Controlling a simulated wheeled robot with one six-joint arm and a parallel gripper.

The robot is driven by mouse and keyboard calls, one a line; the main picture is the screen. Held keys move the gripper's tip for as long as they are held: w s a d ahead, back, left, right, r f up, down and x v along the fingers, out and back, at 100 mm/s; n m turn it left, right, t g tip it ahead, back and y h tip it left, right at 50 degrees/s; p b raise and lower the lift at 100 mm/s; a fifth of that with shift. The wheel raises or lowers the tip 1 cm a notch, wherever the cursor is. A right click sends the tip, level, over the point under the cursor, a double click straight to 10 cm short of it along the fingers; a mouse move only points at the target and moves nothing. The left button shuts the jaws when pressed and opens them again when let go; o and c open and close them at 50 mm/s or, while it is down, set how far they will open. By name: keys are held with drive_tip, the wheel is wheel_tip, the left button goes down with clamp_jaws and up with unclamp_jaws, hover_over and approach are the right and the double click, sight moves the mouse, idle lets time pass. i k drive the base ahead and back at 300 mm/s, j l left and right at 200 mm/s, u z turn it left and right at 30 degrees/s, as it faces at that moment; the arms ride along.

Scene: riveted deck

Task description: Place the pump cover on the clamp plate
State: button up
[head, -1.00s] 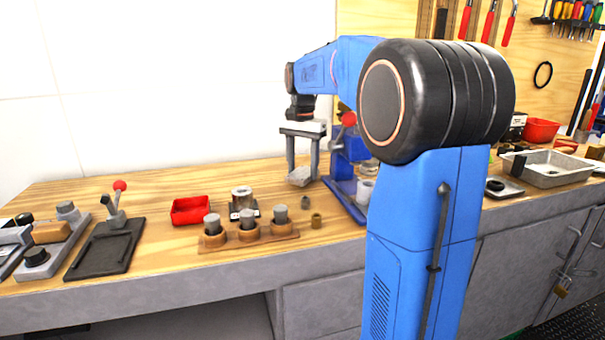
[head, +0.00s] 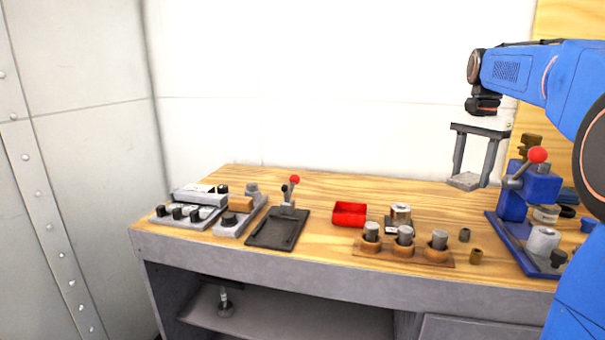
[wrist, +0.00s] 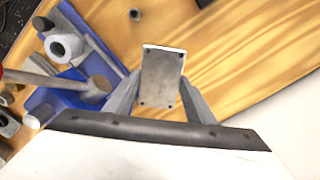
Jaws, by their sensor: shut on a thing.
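My gripper (head: 470,176) is shut on a grey rectangular plate with small corner holes, which looks like the pump cover (head: 466,181). In the wrist view the pump cover (wrist: 161,80) sits between both fingers of my gripper (wrist: 160,98). It is held in the air above the bench, left of the blue press. The clamp plate (head: 268,238) is a dark flat plate on the bench, left of centre in the head view. A toggle clamp with a red knob stands at its back edge. The plate's front surface looks bare.
A red bin (head: 349,214) and a wooden holder (head: 385,250) with several metal cylinders stand between the clamp plate and the blue press (head: 540,190). A grey fixture (head: 240,217) stands close left of the clamp plate. Bare wood lies behind the bin.

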sight(276, 231)
drive_tip(key=k+j, duration=1.05)
drive_tip(key=j, duration=0.25)
